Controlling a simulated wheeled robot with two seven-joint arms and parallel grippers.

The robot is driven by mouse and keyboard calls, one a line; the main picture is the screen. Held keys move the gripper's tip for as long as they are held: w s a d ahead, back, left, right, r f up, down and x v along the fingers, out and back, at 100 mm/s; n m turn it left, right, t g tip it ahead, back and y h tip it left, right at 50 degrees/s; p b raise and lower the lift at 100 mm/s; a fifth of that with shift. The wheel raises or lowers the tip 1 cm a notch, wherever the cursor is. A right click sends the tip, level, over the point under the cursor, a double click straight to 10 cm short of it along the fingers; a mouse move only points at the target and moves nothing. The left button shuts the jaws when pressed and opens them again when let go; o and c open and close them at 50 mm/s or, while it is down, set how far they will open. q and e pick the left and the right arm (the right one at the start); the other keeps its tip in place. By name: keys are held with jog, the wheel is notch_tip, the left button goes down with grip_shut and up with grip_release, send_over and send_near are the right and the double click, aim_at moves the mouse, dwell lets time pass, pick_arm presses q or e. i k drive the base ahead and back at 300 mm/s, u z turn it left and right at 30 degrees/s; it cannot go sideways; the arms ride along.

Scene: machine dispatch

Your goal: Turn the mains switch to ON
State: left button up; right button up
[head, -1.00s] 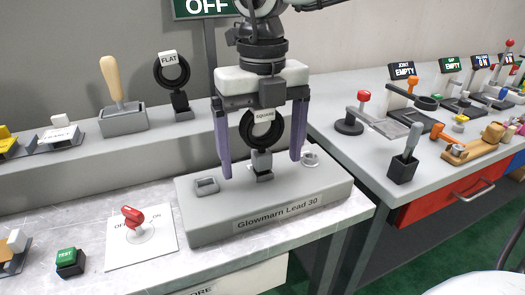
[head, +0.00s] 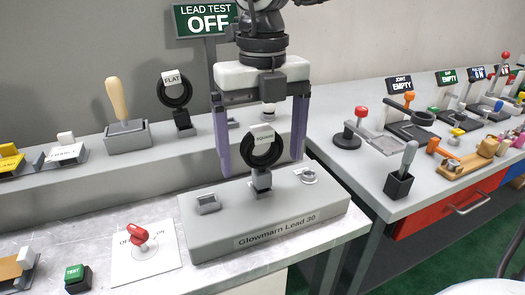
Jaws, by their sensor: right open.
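The mains switch is a red lever (head: 139,234) on a white plate (head: 165,262) with OFF and ON lettering, at the lower left on the worktop. Its handle points to the upper left, toward the OFF side. The sign above (head: 206,20) reads LEAD TEST OFF. My right gripper (head: 261,163) is open, with purple fingers pointing down, right of and above the switch, not touching it. A black ring (head: 261,151) with a small tag shows between its fingers, with no visible grip on it. My left gripper is out of view.
The grey Glowmarn Lead 30 base (head: 222,238) stands right of the switch, below my right gripper. A green TEST button (head: 75,275) sits left of the plate. A wooden-handled tool (head: 118,100) and a FLAT-tagged ring (head: 173,91) stand on the back ledge.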

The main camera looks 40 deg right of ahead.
aim_at(139, 236)
jog(key=k, duration=1)
